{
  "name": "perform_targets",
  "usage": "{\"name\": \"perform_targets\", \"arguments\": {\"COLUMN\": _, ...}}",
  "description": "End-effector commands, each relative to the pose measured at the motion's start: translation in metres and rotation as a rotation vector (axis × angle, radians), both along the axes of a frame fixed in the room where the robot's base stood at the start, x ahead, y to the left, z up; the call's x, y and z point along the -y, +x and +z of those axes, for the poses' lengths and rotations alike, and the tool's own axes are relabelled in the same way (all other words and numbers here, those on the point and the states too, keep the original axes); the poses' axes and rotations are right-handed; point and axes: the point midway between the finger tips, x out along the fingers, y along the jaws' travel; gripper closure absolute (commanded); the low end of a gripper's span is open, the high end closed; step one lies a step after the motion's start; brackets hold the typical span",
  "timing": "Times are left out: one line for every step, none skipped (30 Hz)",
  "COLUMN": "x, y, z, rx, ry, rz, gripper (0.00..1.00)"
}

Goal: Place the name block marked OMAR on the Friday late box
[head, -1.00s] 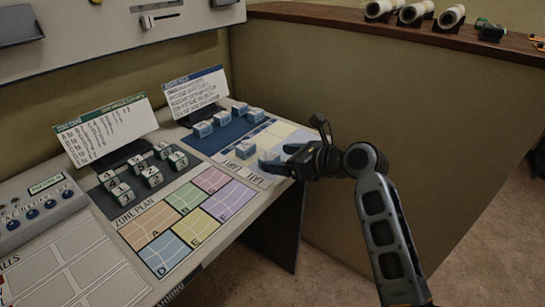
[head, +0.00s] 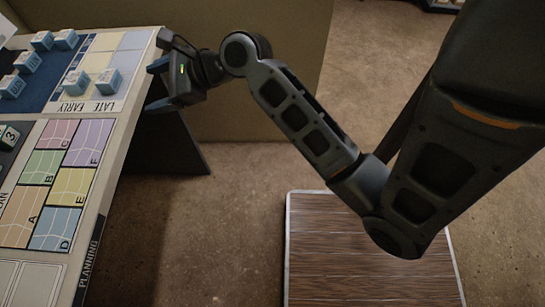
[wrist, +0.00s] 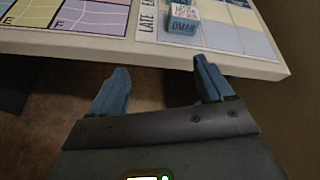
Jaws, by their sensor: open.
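The blue-sided OMAR name block (wrist: 182,22) stands on the late row of the shift grid, close to the panel's front edge. It appears to be the block by the LATE label in the head view (head: 108,82). The day names are not readable, so I cannot tell which box is Friday. My gripper (head: 157,86) is open and empty, just off the panel's edge. In the wrist view (wrist: 165,80) its fingers point toward the panel, with the block beyond and slightly right of their middle.
Another name block (head: 76,83) stands on the early row. Several more sit on the dark blue pad (head: 38,85). The coloured zone plan (head: 70,190) lies nearer along the panel. A wall (head: 260,90) stands behind my gripper. Bare floor (head: 230,230) lies right of the panel.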

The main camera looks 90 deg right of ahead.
Motion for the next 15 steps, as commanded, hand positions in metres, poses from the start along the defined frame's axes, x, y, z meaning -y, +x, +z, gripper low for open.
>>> {"name": "perform_targets", "arguments": {"x": -0.019, "y": -0.012, "z": -0.016, "rx": -0.027, "ry": -0.107, "rz": 0.039, "gripper": 0.20}}
{"name": "perform_targets", "arguments": {"x": -0.028, "y": -0.018, "z": -0.022, "rx": -0.040, "ry": -0.189, "rz": 0.064, "gripper": 0.20}}
{"name": "perform_targets", "arguments": {"x": -0.038, "y": -0.028, "z": -0.030, "rx": -0.056, "ry": -0.299, "rz": 0.099, "gripper": 0.20}}
{"name": "perform_targets", "arguments": {"x": -0.046, "y": -0.035, "z": -0.035, "rx": -0.067, "ry": -0.384, "rz": 0.127, "gripper": 0.20}}
{"name": "perform_targets", "arguments": {"x": -0.054, "y": -0.043, "z": -0.039, "rx": -0.081, "ry": -0.467, "rz": 0.157, "gripper": 0.20}}
{"name": "perform_targets", "arguments": {"x": -0.064, "y": -0.053, "z": -0.044, "rx": -0.095, "ry": -0.580, "rz": 0.200, "gripper": 0.20}}
{"name": "perform_targets", "arguments": {"x": -0.072, "y": -0.062, "z": -0.047, "rx": -0.107, "ry": -0.666, "rz": 0.233, "gripper": 0.20}}
{"name": "perform_targets", "arguments": {"x": -0.079, "y": -0.071, "z": -0.049, "rx": -0.117, "ry": -0.753, "rz": 0.266, "gripper": 0.20}}
{"name": "perform_targets", "arguments": {"x": -0.088, "y": -0.082, "z": -0.051, "rx": -0.130, "ry": -0.870, "rz": 0.314, "gripper": 0.20}}
{"name": "perform_targets", "arguments": {"x": -0.095, "y": -0.091, "z": -0.051, "rx": -0.138, "ry": -0.958, "rz": 0.352, "gripper": 0.20}}
{"name": "perform_targets", "arguments": {"x": -0.102, "y": -0.101, "z": -0.051, "rx": -0.146, "ry": -1.045, "rz": 0.391, "gripper": 0.20}}
{"name": "perform_targets", "arguments": {"x": -0.110, "y": -0.113, "z": -0.050, "rx": -0.154, "ry": -1.166, "rz": 0.443, "gripper": 0.20}}
{"name": "perform_targets", "arguments": {"x": -0.116, "y": -0.122, "z": -0.049, "rx": -0.158, "ry": -1.255, "rz": 0.483, "gripper": 0.20}}
{"name": "perform_targets", "arguments": {"x": -0.122, "y": -0.131, "z": -0.046, "rx": -0.160, "ry": -1.345, "rz": 0.523, "gripper": 0.20}}
{"name": "perform_targets", "arguments": {"x": -0.130, "y": -0.144, "z": -0.043, "rx": -0.161, "ry": -1.467, "rz": 0.577, "gripper": 0.20}}
